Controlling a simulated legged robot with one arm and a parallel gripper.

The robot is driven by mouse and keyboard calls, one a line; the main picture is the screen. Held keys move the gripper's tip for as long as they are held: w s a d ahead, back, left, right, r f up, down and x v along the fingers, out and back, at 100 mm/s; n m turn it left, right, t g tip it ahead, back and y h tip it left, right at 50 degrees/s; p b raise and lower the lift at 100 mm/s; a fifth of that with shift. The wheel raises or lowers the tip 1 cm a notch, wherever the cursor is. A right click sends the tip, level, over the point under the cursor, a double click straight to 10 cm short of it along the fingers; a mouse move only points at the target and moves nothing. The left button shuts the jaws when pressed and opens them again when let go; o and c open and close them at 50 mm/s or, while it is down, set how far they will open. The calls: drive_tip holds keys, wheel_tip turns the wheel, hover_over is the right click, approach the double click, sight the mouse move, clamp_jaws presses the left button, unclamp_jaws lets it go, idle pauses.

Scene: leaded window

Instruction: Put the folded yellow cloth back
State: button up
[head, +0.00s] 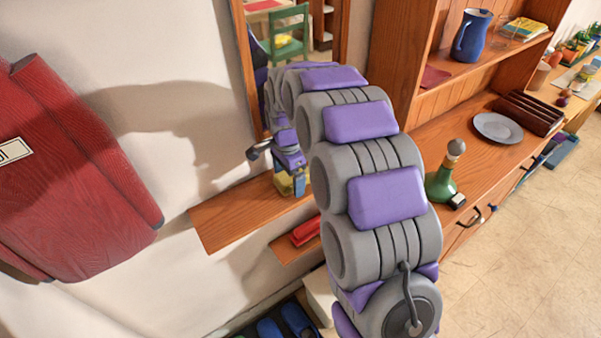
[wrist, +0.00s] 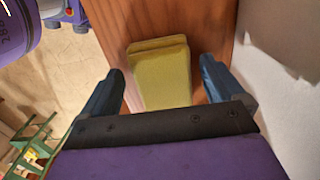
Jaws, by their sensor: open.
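The folded yellow cloth (wrist: 162,75) lies on a wooden shelf (wrist: 222,45) in the wrist view. My gripper (wrist: 163,85) is open, with one blue finger on each side of the cloth and a gap to each. In the head view my gripper (head: 290,185) is at the wooden wall shelf (head: 225,220), below the mirror. A bit of the yellow cloth (head: 284,186) shows there under the fingers; my arm hides part of the shelf. I cannot tell how high the fingers are above the shelf.
A lower shelf holds a red object (head: 305,231). A wooden cabinet at the right bears a green bottle (head: 441,180), a grey plate (head: 498,127) and a blue jug (head: 471,36). A red padded thing (head: 75,175) hangs at the left. The shelf's left part is bare.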

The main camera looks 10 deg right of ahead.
drive_tip(key=shift+r, duration=0.1)
drive_tip(key=shift+a+r, duration=0.1)
drive_tip(key=shift+r, duration=0.25)
wheel_tip(320, 180, up, 11)
drive_tip(key=p, duration=0.3)
drive_tip(key=s+d+n, duration=0.2)
drive_tip(key=s+n, duration=0.4)
drive_tip(key=s, duration=1.3)
drive_tip(key=s+d+f+n+g, duration=0.1)
drive_tip(key=s+n, duration=0.5)
drive_tip(key=s, duration=1.4)
drive_tip(key=shift+s+d+f+g, duration=0.2)
drive_tip(key=shift+d+g, duration=0.1)
drive_tip(key=shift+d, duration=0.1)
